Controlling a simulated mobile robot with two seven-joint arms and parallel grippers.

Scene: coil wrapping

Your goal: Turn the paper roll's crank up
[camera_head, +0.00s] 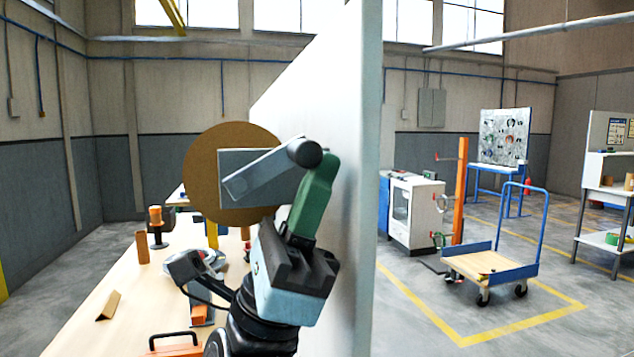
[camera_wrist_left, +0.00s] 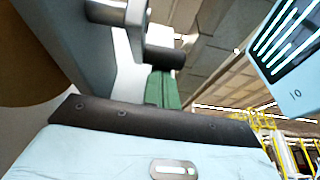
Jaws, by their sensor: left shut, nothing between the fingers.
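The paper roll (camera_head: 205,165) shows in the head view as a large brown disc, left of a tall pale panel. A grey crank arm (camera_head: 262,175) lies in front of it, slanting up to the right to a dark round handle (camera_head: 304,152). The handle also shows in the left wrist view (camera_wrist_left: 165,57), with a grey crank part above it. My left gripper (camera_head: 322,165) has green fingers pointing up, shut and empty, close beside the handle at its right. The green fingers (camera_wrist_left: 162,90) appear just below the handle in the wrist view; contact cannot be told.
The tall pale panel (camera_head: 345,110) stands close to the right of my left gripper. A wooden workbench (camera_head: 120,255) with blocks and small tools lies at lower left. A blue flatbed cart (camera_head: 490,265) stands on open floor at right.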

